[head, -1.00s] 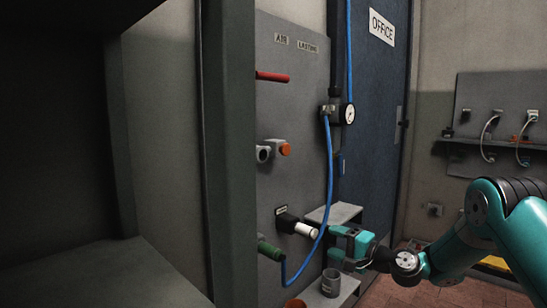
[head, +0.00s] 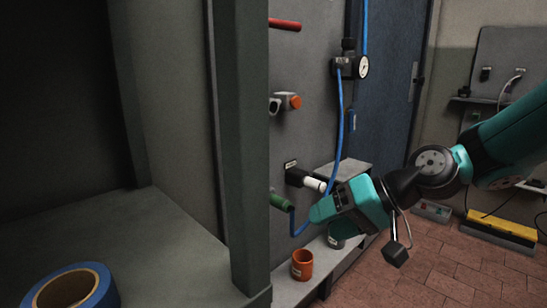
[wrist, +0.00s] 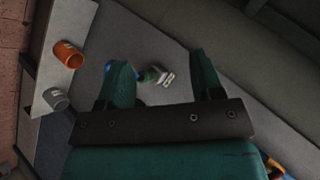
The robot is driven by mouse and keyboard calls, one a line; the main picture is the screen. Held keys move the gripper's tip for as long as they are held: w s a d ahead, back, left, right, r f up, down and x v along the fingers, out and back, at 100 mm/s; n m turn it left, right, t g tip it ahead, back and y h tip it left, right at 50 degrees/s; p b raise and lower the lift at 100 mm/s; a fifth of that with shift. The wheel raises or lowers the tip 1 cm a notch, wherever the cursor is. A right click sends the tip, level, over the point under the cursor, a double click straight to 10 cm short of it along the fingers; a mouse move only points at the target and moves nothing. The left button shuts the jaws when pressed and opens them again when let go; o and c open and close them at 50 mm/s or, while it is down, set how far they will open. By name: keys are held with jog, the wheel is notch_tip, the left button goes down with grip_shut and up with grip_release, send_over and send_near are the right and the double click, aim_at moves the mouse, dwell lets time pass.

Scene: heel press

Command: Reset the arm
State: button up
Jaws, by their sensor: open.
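My teal gripper (head: 322,212) is in front of the grey wall panel (head: 315,105) in the head view, its fingers pointing left and down. In the wrist view my gripper (wrist: 163,68) shows two teal fingers spread apart with nothing held. A green handle (head: 281,201) sticks out from the panel, left of my gripper. A green piece with a white label (wrist: 156,75) shows between the fingers in the wrist view, beyond them. A white-tipped black handle (head: 314,184) is just above my gripper.
An orange cup (head: 302,264) stands on a low ledge, with a grey cup (head: 336,240) partly behind my gripper. A blue hose (head: 340,130) hangs from a gauge (head: 362,67). A grey post (head: 240,150) and a shelf with blue tape (head: 52,294) are at left. Brick floor lies right.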

jog(key=s+d+n+g+h, duration=0.1)
jog(key=s+d+n+h, duration=0.15)
jog(key=s, duration=0.75)
jog(key=s+d+n+g+h, duration=0.2)
jog(key=s+h, duration=0.2)
jog(key=s, duration=0.6)
notch_tip(320, 180, up, 22)
jog(key=p, duration=2.1)
jog(key=shift+s, duration=0.3)
jog(key=shift+d+f+y, duration=0.1)
jog(key=shift+y, duration=0.15)
